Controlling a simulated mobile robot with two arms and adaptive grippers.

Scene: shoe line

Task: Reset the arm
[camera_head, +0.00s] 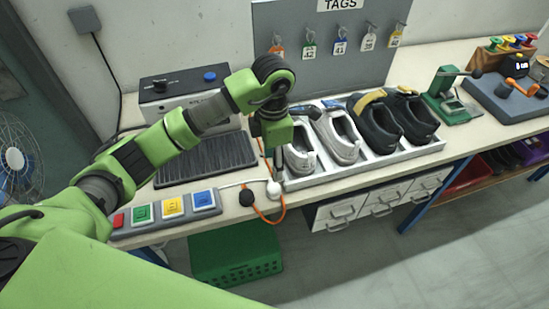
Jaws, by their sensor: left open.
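My left arm (150,150) is green and black and reaches in from the left over the bench. It bends at an elbow near the top and comes down to my left gripper (278,172), which points downward. The gripper is open and sits just left of the shoe tray, near the leftmost grey shoe (299,158). Its fingertips are small and partly hard to make out against the tray and cables. My right arm and right gripper are not in view.
A white tray (290,186) holds grey and black shoes. Coloured buttons (172,207), a control box (185,97) and a dark ridged mat (205,160) are on the left. A tag board (290,70) stands behind. A green crate (235,262) is below. Orange and white cables lie near my gripper.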

